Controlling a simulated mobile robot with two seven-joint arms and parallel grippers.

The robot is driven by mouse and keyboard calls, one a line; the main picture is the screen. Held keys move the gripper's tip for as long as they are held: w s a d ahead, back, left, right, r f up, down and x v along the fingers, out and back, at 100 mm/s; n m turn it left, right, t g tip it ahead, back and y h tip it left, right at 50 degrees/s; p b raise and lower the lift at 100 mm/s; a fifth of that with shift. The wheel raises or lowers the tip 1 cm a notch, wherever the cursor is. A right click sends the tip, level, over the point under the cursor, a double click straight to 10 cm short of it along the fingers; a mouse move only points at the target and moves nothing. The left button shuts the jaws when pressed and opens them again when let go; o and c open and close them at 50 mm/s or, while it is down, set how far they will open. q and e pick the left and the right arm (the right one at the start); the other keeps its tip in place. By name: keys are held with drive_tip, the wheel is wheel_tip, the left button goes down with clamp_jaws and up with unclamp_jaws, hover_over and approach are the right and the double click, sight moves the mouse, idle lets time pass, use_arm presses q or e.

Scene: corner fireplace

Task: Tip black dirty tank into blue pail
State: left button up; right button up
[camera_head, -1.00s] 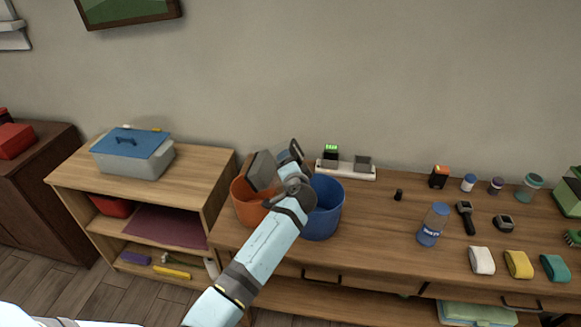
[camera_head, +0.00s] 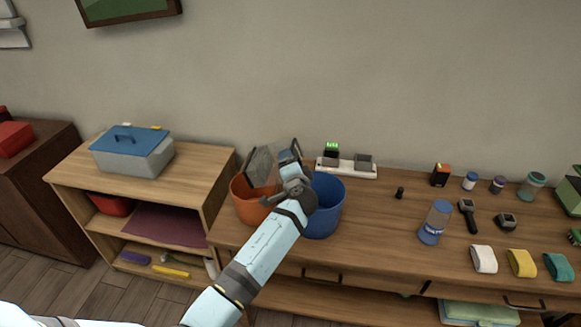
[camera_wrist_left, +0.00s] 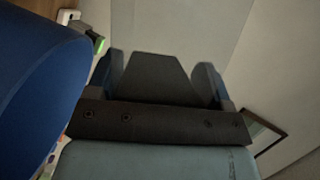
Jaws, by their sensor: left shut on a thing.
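The dark grey, boxy tank (camera_head: 261,166) is held tilted in my left gripper (camera_head: 284,172), above the rear of the orange pail and left of the blue pail (camera_head: 328,205). The blue pail stands upright on the wooden desk, its left part hidden by my gripper and arm. In the left wrist view a dark grey block (camera_wrist_left: 155,78), seemingly the tank, fills the gap between the two fingers. The blue pail's wall (camera_wrist_left: 40,85) is close at the left of that view. The inside of the pail is hidden. My right gripper is not in view.
An orange pail (camera_head: 248,208) stands against the blue pail's left side. A white strip with chargers (camera_head: 346,172) lies behind. A lidded grey box (camera_head: 133,157) sits on the left shelf.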

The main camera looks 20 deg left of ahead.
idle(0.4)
use_arm(q)
drive_tip(key=shift+a+f+m+b, duration=0.1)
drive_tip(key=shift+f+m+b, duration=0.1)
drive_tip(key=shift+m+b, duration=0.15)
idle(0.4)
drive_tip(key=shift+f+m+y+b, duration=0.2)
drive_tip(key=shift+m+y+b, duration=0.1)
drive_tip(key=shift+m+b, duration=0.1)
drive_tip(key=shift+f, duration=0.15)
drive_tip(key=shift+f+b, duration=0.1)
drive_tip(key=shift+b, duration=0.2)
drive_tip(key=shift+m+t, duration=0.25)
drive_tip(key=shift+t, duration=0.05)
